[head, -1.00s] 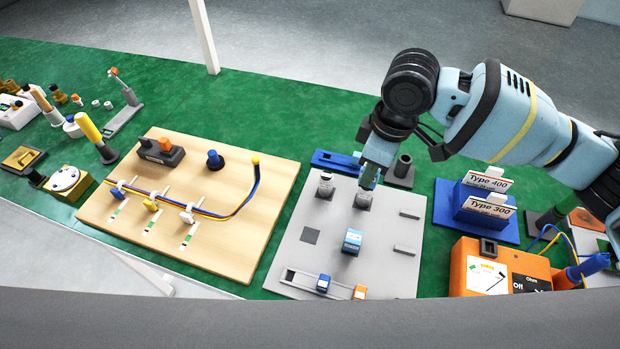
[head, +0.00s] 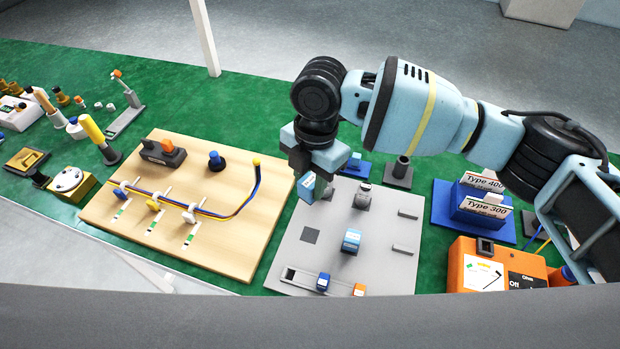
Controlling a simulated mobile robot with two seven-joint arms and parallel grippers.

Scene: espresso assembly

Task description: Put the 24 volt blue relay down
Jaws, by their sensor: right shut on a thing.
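My right gripper (head: 308,176) is shut on a blue relay with a pale label (head: 307,188). It holds the relay, slightly tilted, over the left edge of the grey board (head: 290,258), near its upper left corner. Whether the relay touches anything below is hard to tell. A second blue relay (head: 351,241) stands on the middle of the grey board. The labels are too small to read. My left gripper is not in view.
A grey-topped part (head: 363,196) stands on the board right of my gripper. A small blue and an orange part (head: 359,289) sit along the board's front rail. The wooden wiring board (head: 240,235) lies left. Blue card holders (head: 463,213) and an orange box (head: 470,262) stand right.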

